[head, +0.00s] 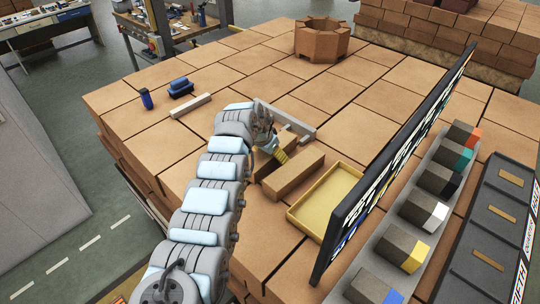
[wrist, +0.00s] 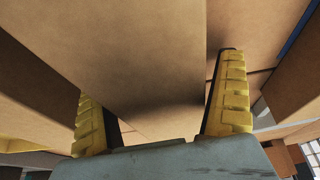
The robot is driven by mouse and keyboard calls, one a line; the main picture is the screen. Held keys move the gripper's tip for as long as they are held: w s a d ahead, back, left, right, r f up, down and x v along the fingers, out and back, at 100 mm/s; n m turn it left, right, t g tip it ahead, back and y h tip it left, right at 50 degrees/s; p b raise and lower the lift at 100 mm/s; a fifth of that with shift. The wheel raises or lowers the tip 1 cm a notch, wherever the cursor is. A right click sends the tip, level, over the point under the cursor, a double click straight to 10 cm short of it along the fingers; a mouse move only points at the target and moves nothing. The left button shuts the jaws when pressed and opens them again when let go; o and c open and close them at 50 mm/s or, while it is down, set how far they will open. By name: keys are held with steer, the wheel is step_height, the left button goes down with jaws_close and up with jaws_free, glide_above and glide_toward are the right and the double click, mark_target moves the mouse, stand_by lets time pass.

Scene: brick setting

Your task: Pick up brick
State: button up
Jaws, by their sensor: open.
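My gripper (head: 277,153) is at the end of my grey arm, low over the brown brick surface. Its jaws are open. A long brown brick (head: 297,176) lies just in front of it, beside the yellow tray. Another brown block (head: 262,166) shows partly behind the gripper. In the wrist view, the ribbed yellow fingers of my gripper (wrist: 160,88) stand apart on either side of a large brown brick (wrist: 130,55), which fills the space ahead. I cannot tell whether the fingers touch it.
A pale angled rail (head: 290,121) stands just behind the gripper. A shallow yellow tray (head: 326,198) lies to the right, next to a tall dark panel (head: 395,160). A blue bottle (head: 147,99) and dark blue items (head: 180,87) lie at the left.

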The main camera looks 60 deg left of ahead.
steer(key=c, duration=1.3)
steer(key=shift+r, duration=0.15)
steer(key=shift+c, duration=0.2)
step_height(320, 180, up, 18)
steer(key=shift+b, duration=0.35)
